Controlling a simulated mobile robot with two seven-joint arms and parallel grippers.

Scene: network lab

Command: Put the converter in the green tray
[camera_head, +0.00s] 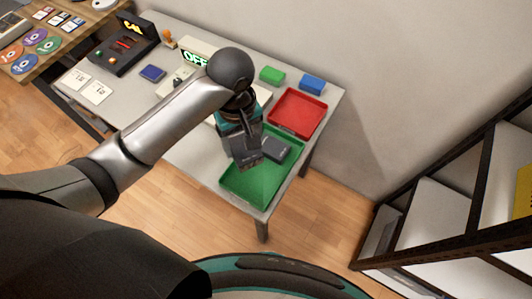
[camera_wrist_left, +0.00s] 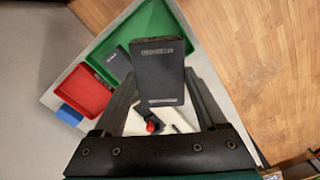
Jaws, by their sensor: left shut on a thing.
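My left gripper (camera_head: 246,146) is over the green tray (camera_head: 258,187) and shut on a dark box, the converter (camera_wrist_left: 158,68). In the left wrist view the box is between the two fingers of the gripper (camera_wrist_left: 165,95), with pale label strips on its face. The green tray (camera_wrist_left: 157,20) is behind it in that view. A second dark grey box (camera_head: 276,148) lies in the tray at the side near the red tray; it also shows in the wrist view (camera_wrist_left: 119,63). The held box is partly hidden by the gripper in the head view. My right gripper is out of view.
A red tray (camera_head: 297,112) adjoins the green tray. Green (camera_head: 271,75) and blue (camera_head: 312,85) blocks lie behind it. A sign and a switch panel (camera_head: 122,45) stand farther left on the table. A dark-framed shelf (camera_head: 450,200) stands at right. The front part of the green tray is clear.

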